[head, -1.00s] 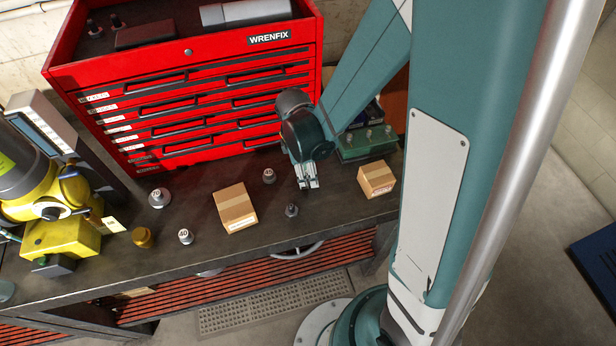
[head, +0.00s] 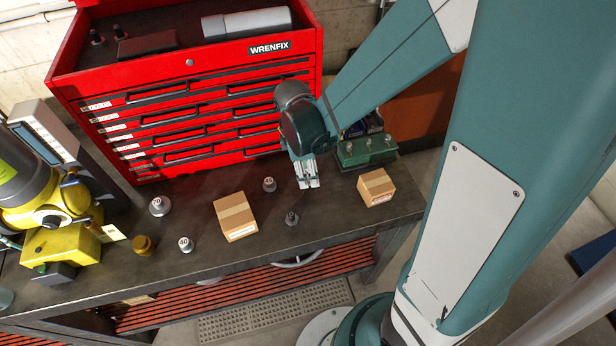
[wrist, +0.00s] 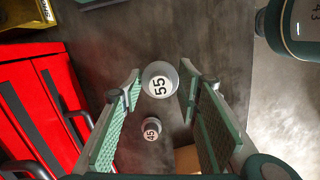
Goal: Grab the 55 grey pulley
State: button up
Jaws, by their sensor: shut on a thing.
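The 55 grey pulley (wrist: 159,84) shows in the wrist view, its white face marked 55 turned to the camera, between my fingertips. My gripper (wrist: 160,92) is shut on it. In the head view my gripper (head: 308,184) points down over the bench, right of the 45 pulley and left of the small carton. I cannot make out the 55 pulley there. The smaller grey pulley marked 45 (wrist: 152,130) is apart from the fingers; it also stands on the bench in the head view (head: 269,184).
Other pulleys stand on the bench: one marked 70 (head: 160,206), one marked 40 (head: 186,244), a brass one (head: 143,245) and a dark grey one (head: 291,218). Two cartons (head: 235,216) (head: 376,187) flank the gripper. A red tool chest (head: 190,110) stands behind.

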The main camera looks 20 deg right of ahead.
jog(key=shift+r, duration=2.3)
